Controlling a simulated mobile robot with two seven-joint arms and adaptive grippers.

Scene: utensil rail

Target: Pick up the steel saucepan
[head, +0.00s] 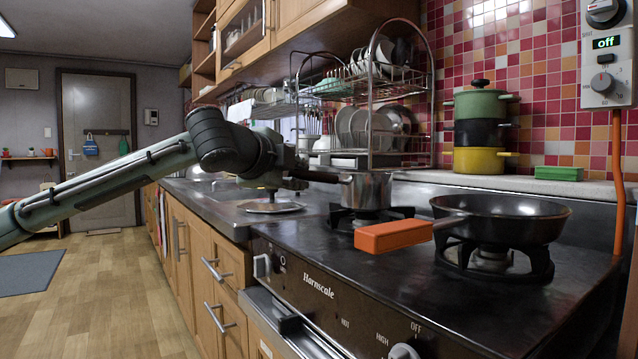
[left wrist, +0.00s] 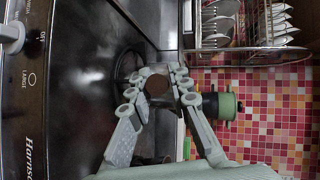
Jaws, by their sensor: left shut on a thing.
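The steel saucepan (head: 366,191) stands over the rear burner of the stove in the head view, upright. Its dark handle (head: 318,176) points left toward my left gripper (head: 292,177). My left gripper is shut on that handle. In the left wrist view the fingers of my left gripper (left wrist: 160,80) close around the round dark end of the handle (left wrist: 157,86). The pan's body is mostly hidden there behind the fingers. Whether the pan touches the burner grate is hard to tell. My right gripper is not in view.
A black frying pan (head: 505,216) with an orange handle (head: 394,236) sits on the front burner, close to the saucepan. A dish rack (head: 371,95) stands behind. Stacked pots (head: 479,133) and a green block (head: 558,173) sit on the back ledge.

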